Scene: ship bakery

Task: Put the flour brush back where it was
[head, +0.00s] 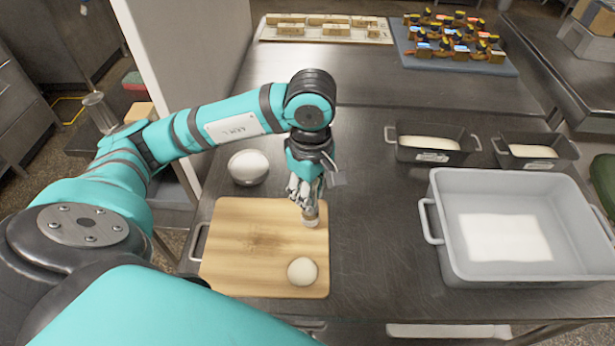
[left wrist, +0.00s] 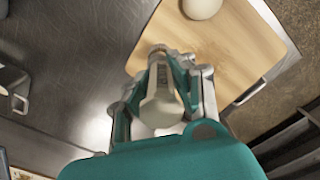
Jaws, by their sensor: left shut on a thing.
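My left gripper (head: 309,199) points down at the right edge of the wooden board (head: 230,260), shut on the flour brush (head: 311,218). The brush is mostly hidden by the fingers in the head view; its lower end shows against the board's right edge. I cannot tell whether it touches the board. In the left wrist view the pale brush (left wrist: 161,103) lies between the two fingers, with the board (left wrist: 225,45) beyond it. My right gripper is in neither view.
A dough ball (head: 302,271) lies on the board's front right. A white-filled bowl (head: 248,167) stands behind the board. A grey tub (head: 447,240) and two loaf tins (head: 405,152) (head: 507,158) stand right. Bare steel lies between board and tub.

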